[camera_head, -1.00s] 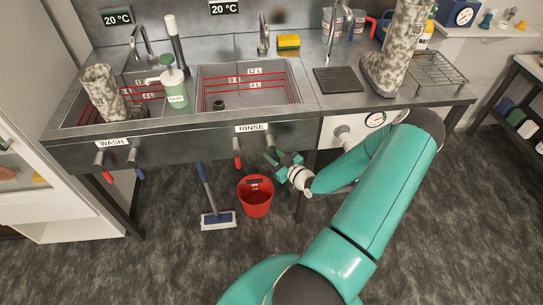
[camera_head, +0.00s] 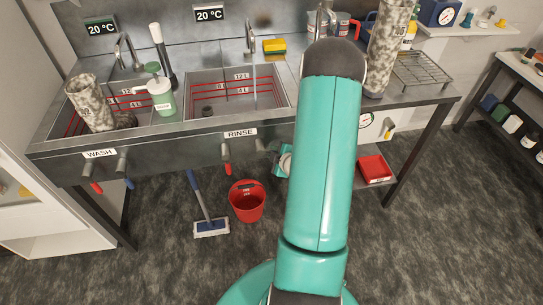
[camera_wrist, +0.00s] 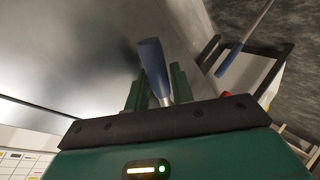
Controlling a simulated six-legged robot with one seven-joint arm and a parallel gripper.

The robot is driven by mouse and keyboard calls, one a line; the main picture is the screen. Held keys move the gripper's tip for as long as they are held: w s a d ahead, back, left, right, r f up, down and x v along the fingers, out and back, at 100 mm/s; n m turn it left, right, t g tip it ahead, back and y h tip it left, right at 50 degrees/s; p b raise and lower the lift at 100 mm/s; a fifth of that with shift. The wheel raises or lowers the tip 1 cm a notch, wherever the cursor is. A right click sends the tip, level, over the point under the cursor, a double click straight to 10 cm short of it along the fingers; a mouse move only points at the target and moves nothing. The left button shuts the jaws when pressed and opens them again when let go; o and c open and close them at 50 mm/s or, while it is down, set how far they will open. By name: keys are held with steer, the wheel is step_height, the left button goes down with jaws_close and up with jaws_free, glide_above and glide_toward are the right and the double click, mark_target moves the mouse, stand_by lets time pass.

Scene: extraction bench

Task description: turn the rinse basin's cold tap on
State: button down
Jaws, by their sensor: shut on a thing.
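The rinse basin (camera_head: 205,85) is the right-hand basin of the metal bench, with a tall spout (camera_head: 250,38) behind it. A thin pale stream (camera_head: 255,92) falls from the spout into it. The red-tipped hot tap (camera_head: 227,160) sits under the RINSE label. In the wrist view the cold tap's blue lever (camera_wrist: 153,65) stands between the fingers of my gripper (camera_wrist: 158,90), which is shut on it. In the head view my gripper (camera_head: 278,160) is at the bench front, right of the red tap, mostly hidden behind my arm.
A red bucket (camera_head: 247,203) and a blue-handled brush (camera_head: 205,212) stand on the floor below. A red tray (camera_head: 375,169) is on a lower shelf.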

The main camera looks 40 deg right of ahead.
steer(key=shift+s+d+r+n+g+h, duration=0.1)
steer(key=shift+d+r+n+g+h, duration=0.05)
steer(key=shift+r+n+g+h, duration=0.3)
steer(key=shift+s+d+r+n+g+h, duration=0.1)
steer(key=shift+d+r+n+g+h, duration=0.05)
steer(key=shift+r+n+g+h, duration=0.3)
steer(key=c, duration=1.3)
jaws_free()
steer(key=shift+o, duration=0.2)
steer(key=shift+a, duration=0.1)
